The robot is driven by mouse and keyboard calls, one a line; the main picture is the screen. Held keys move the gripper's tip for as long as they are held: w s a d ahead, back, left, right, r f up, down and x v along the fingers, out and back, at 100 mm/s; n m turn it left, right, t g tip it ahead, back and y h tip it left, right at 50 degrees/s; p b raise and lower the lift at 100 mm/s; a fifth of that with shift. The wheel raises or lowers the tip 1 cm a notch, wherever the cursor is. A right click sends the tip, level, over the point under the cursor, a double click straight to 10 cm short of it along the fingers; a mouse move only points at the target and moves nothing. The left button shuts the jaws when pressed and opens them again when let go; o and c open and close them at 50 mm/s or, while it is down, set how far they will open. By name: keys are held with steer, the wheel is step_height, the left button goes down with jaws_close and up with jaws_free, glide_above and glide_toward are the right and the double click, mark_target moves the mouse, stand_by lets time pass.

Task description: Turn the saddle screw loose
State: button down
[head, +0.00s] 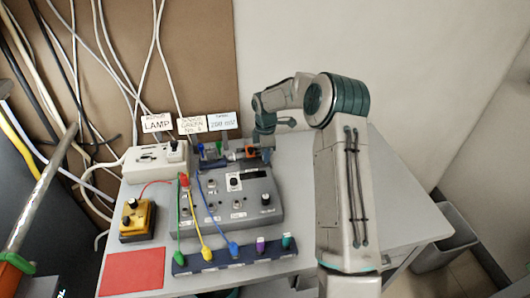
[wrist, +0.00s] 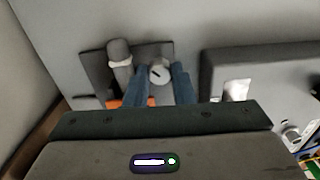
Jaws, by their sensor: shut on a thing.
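In the wrist view, the saddle screw (wrist: 158,73) is a round, light grey head with a dark slot. It stands between the two blue fingers of my gripper (wrist: 164,80), which is shut on it. Under it is a dark plate (wrist: 92,68) with a grey cylindrical post (wrist: 119,55) to the left and an orange part (wrist: 128,103) partly hidden by the left finger. In the head view, my gripper (head: 264,143) is at the back of the table, beside an orange ring part (head: 250,151). The screw itself cannot be made out there.
A grey control box (head: 262,213) with knobs and sockets stands in front of my gripper. A strip with coloured plugs (head: 204,261), a yellow box (head: 137,220), a white box (head: 142,165) and a red mat (head: 131,272) lie left and front. Labelled cards (head: 223,121) stand behind. The table's right side is mostly clear.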

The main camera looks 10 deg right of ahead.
steer(key=n+p, duration=0.1)
steer(key=n, duration=0.5)
steer(key=shift+r, duration=0.1)
steer(key=shift+n, duration=0.4)
steer(key=c, duration=1.5)
jaws_free()
step_height(320, 180, up, 14)
steer(key=shift+f+b, duration=0.1)
steer(key=shift+b, duration=0.4)
